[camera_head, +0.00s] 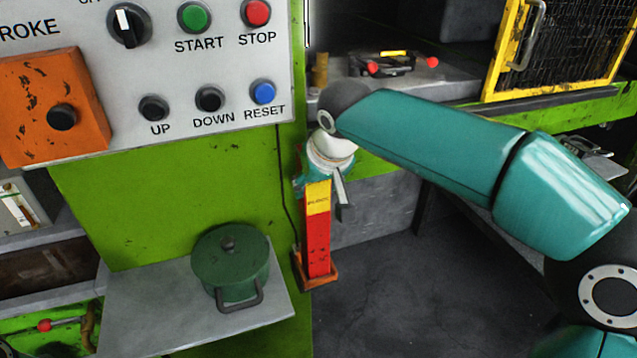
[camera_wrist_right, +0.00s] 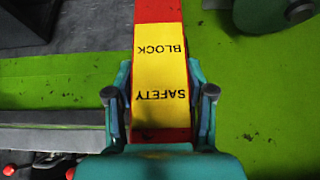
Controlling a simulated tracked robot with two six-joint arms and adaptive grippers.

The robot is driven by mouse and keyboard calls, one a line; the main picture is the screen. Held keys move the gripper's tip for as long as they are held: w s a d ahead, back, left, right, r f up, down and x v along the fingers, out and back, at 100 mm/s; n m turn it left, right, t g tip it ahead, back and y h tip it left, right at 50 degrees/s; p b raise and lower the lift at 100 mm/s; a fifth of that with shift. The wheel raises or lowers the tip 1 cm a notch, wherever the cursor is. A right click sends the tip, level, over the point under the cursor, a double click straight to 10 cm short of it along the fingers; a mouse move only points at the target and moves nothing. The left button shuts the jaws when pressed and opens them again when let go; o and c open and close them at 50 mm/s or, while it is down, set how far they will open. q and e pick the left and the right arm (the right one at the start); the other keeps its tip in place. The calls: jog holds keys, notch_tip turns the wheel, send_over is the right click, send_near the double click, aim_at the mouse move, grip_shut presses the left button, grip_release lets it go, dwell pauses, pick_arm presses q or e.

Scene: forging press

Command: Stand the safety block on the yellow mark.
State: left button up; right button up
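The safety block (camera_head: 317,240) is a red upright bar with a yellow labelled band near its top. It stands in an orange foot holder (camera_head: 318,278) on the press's green front. My right gripper (camera_head: 320,182) is at the block's upper end. In the right wrist view my right gripper (camera_wrist_right: 160,85) has one finger along each side of the safety block (camera_wrist_right: 160,65), close against it, and the lettering lies between them. My left gripper is out of view. I cannot make out the yellow mark in either view.
A control panel (camera_head: 225,60) with buttons is at upper left. A lidded green pot (camera_head: 230,262) stands on a grey shelf (camera_head: 150,310) left of the block. A yellow-framed mesh guard (camera_head: 500,50) and a tool with red ends (camera_head: 395,64) are at the press bed.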

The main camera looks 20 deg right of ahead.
jog(key=o, duration=0.5)
jog(key=shift+c, duration=0.2)
jog(key=p+v, duration=0.1)
jog(key=v, duration=1.6)
jog(key=shift+a, duration=0.3)
